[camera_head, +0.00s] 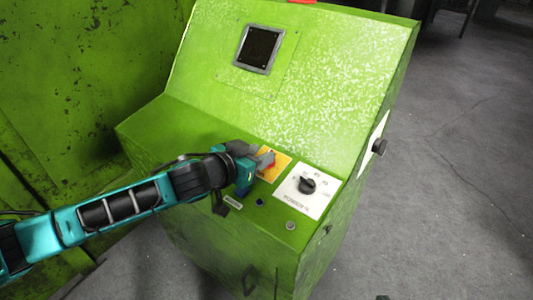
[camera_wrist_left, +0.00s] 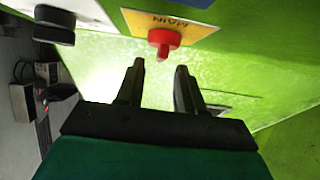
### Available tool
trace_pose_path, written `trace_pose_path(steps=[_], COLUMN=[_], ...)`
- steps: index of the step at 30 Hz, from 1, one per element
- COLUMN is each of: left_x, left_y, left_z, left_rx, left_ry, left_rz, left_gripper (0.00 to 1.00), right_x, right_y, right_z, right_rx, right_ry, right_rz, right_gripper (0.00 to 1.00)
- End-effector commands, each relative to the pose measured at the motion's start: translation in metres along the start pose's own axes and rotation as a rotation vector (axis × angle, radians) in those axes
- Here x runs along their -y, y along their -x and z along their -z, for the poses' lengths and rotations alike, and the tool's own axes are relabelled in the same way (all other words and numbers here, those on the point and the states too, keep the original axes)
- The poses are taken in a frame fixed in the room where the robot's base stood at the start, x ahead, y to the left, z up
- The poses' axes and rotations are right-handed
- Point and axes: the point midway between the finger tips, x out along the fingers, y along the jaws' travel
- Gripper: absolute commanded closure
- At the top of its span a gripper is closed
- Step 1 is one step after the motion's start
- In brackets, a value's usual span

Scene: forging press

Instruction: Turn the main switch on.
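The main switch is a red knob (camera_wrist_left: 164,40) on a yellow plate (camera_wrist_left: 190,24) marked MAIN, at the top of the left wrist view. My left gripper (camera_head: 262,162) is over the plate. In the left wrist view its two fingers (camera_wrist_left: 160,75) are apart with nothing between them. The knob appears just beyond the fingertips, roughly in line with the gap. I cannot tell whether they touch it. My right gripper is not in view.
A black power knob (camera_head: 307,185) on a white plate (camera_head: 315,202) sits right of the main switch. Small buttons (camera_head: 290,225) lie nearer the panel's front edge. The sloping console back has a dark screen (camera_head: 259,49). Grey floor (camera_head: 450,190) is open at right.

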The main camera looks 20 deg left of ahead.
Motion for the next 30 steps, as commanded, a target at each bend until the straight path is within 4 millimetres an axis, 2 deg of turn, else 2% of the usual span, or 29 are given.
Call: trace_pose_path(steps=[1,6,18,30], left_x=[0.000,-0.001,-0.001,-0.001], left_y=[-0.010,-0.028,-0.034,-0.034], left_z=[0.000,0.000,0.000,-0.001], left_rx=[-0.003,-0.001,0.000,0.002], left_ry=[0.000,0.000,0.000,0.000], left_rz=[0.000,-0.002,-0.001,-0.001], left_gripper=[0.63,0.63,0.63,1.00], right_x=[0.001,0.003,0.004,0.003], right_y=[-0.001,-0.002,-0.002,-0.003], right_z=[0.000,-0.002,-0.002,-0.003], right_rx=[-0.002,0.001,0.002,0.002], right_ry=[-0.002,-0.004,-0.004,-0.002], right_rz=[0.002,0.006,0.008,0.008], right_gripper=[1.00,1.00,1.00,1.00])
